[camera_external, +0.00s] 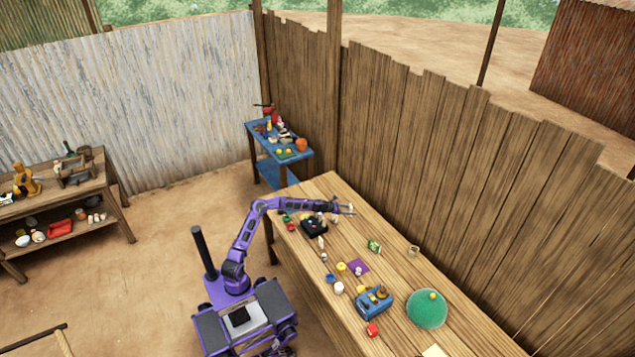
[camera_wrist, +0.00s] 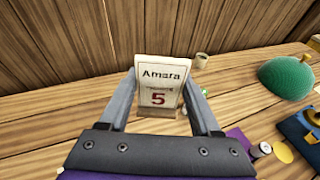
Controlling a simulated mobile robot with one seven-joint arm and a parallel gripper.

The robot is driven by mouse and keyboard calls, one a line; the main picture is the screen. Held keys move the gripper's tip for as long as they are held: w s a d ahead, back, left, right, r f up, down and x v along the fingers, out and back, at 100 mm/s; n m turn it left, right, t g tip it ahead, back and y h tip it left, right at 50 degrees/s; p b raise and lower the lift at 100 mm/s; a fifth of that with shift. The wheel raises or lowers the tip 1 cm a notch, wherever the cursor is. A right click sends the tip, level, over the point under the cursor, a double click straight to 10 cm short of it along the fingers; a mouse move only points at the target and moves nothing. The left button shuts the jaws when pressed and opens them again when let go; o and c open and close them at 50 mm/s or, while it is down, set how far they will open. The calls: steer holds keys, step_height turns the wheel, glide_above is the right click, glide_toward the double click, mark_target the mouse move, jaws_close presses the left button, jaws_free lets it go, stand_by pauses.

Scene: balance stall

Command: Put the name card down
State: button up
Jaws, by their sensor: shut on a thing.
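The name card (camera_wrist: 162,74) is a cream card reading "Amara" with a large red 5. It stands roughly upright between the two fingers of my gripper (camera_wrist: 160,88) in the wrist view, with its printed face toward the camera. The fingers are shut on its sides. In the external view my gripper (camera_external: 347,210) is over the far end of the long wooden table (camera_external: 450,325), near the plank fence. The card is too small to make out there. I cannot tell whether its lower edge touches the table.
A black device (camera_external: 314,228) and small items lie near my forearm. A small cup (camera_wrist: 202,60) stands near the fence. A green dome (camera_wrist: 287,78), a blue case (camera_external: 375,302) and a purple cloth (camera_external: 357,266) lie further right. Bare wood shows left of the card.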

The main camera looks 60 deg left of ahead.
steer(key=shift+a+f, duration=0.2)
steer(key=shift+f, duration=0.25)
steer(key=shift+a+f, duration=0.2)
steer(key=shift+f, duration=0.25)
glide_above(348, 237)
step_height(348, 237, down, 8)
steer(key=f, duration=0.1)
steer(key=f+b, duration=0.2)
steer(key=f, duration=0.8)
steer(key=shift+s, duration=0.2)
steer(key=shift+d+r, duration=0.1)
steer(key=o, duration=1.4)
steer(key=shift+c, duration=0.2)
